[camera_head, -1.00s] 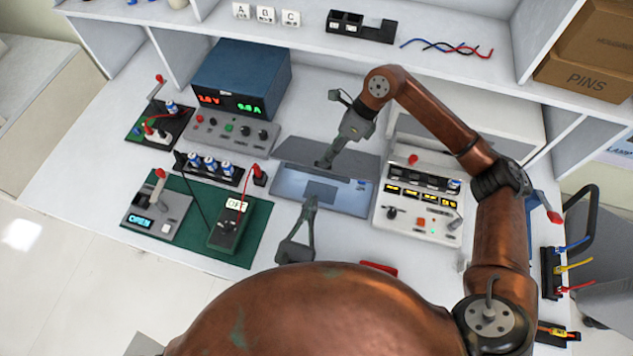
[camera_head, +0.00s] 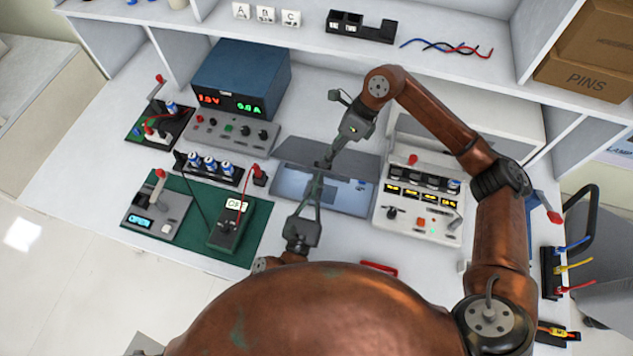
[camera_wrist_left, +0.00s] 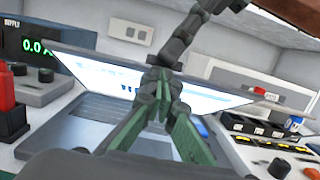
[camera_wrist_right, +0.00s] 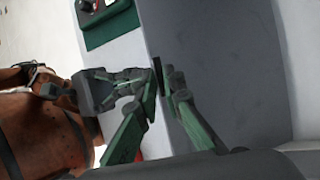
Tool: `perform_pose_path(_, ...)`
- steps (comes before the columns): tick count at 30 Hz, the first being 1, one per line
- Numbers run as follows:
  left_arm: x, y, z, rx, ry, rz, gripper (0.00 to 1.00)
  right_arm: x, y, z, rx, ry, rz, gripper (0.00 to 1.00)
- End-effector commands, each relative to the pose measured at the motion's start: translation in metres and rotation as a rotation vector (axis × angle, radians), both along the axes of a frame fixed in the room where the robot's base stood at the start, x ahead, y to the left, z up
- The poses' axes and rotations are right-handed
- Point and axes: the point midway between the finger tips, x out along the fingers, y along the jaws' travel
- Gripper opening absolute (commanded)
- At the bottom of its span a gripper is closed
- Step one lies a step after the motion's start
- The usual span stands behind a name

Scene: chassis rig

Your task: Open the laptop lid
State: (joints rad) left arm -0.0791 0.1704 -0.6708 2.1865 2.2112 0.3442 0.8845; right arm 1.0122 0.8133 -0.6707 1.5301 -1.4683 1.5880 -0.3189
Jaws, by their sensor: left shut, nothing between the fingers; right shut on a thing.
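The laptop stands part open in the middle of the bench. Its grey lid (camera_head: 352,162) leans over the lit base (camera_head: 292,182). In the left wrist view the bright screen (camera_wrist_left: 215,93) faces me above the keyboard (camera_wrist_left: 95,112). My right gripper (camera_head: 326,164) is shut on the lid's front edge; in the right wrist view its fingers (camera_wrist_right: 163,85) pinch that edge beside the grey lid back (camera_wrist_right: 215,70). My left gripper (camera_head: 319,180) is shut and empty, close below the right one at the lid's edge. I cannot tell whether it touches the lid.
A green mat (camera_head: 258,225) with a meter (camera_head: 230,228) lies left of the laptop. A control panel (camera_head: 418,212) stands close on the right. A blue power supply (camera_head: 242,75) is behind left. A red handle (camera_head: 380,268) lies at the front edge.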

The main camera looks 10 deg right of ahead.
Motion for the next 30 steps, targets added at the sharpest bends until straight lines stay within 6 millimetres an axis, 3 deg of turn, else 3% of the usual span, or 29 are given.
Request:
perform_pose_path(11,0.004,-0.0015,0.007,0.001,0.001,0.0,0.0,0.0055,-0.004,-0.0048,-0.009,-0.01,-0.013,0.0)
perform_pose_path(12,0.0041,-0.0015,0.007,0.001,0.001,0.0,0.0,0.0055,-0.004,-0.0048,-0.01,-0.009,-0.013,0.1)
perform_pose_path(18,0.0045,-0.0015,0.0067,0.001,0.001,0.001,0.0,0.0039,-0.0035,-0.0049,-0.011,-0.008,-0.01,0.24)
perform_pose_path(30,0.0051,-0.0012,0.0059,0.003,0.002,0.002,0.0,0.0033,-0.0057,0.0021,-0.009,-0.005,-0.006,0.25)
